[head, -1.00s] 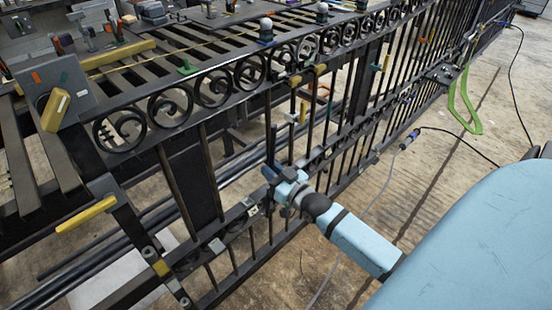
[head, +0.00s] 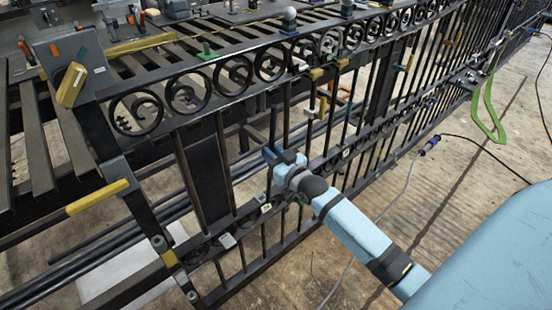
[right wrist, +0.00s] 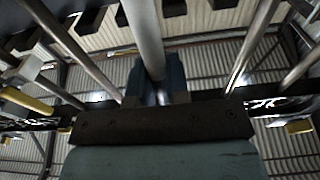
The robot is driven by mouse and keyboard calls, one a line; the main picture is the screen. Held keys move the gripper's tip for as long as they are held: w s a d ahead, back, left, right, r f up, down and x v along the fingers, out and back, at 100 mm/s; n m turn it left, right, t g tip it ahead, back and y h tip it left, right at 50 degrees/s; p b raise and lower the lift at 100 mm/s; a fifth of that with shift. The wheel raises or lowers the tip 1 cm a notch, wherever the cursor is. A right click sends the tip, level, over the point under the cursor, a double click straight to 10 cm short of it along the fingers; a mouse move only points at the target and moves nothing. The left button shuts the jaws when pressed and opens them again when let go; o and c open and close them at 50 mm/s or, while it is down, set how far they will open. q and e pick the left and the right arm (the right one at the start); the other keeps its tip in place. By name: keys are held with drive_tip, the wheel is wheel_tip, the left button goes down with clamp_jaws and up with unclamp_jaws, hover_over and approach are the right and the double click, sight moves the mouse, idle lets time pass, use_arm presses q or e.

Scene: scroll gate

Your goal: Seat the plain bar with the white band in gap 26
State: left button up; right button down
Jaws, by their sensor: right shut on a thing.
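The scroll gate (head: 203,175) is a black iron fence with a row of scroll rings and upright bars, running from the lower left to the upper right of the head view. My right gripper (head: 271,153) is at the gate's upright bars below the rings. The right wrist view shows it shut on a plain grey bar (right wrist: 146,35), which stands up between the two fingers. In the head view that bar is hard to tell from the gate's dark uprights. No white band is clear on it. No gap number is readable. My left gripper is not in view.
A yellow handle (head: 97,197) and a grey box with a yellow lever (head: 71,84) are at the gate's left post. A green loop (head: 488,112) hangs at the right. Cables lie on the floor. A slatted bench stands behind the gate.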

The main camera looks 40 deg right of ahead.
drive_tip(key=shift+w, duration=0.6)
drive_tip(key=shift+w+a, duration=0.15)
drive_tip(key=shift+w, duration=1.2)
drive_tip(key=shift+f+b, duration=0.4)
drive_tip(key=shift+f, duration=0.7)
drive_tip(key=shift+w+a+g+p, duration=0.1)
drive_tip(key=shift+w+g+p, duration=0.3)
drive_tip(key=shift+w+p, duration=0.75)
idle(0.6)
drive_tip(key=shift+f, duration=0.1)
drive_tip(key=c, duration=1)
unclamp_jaws()
drive_tip(key=shift+w, duration=0.1)
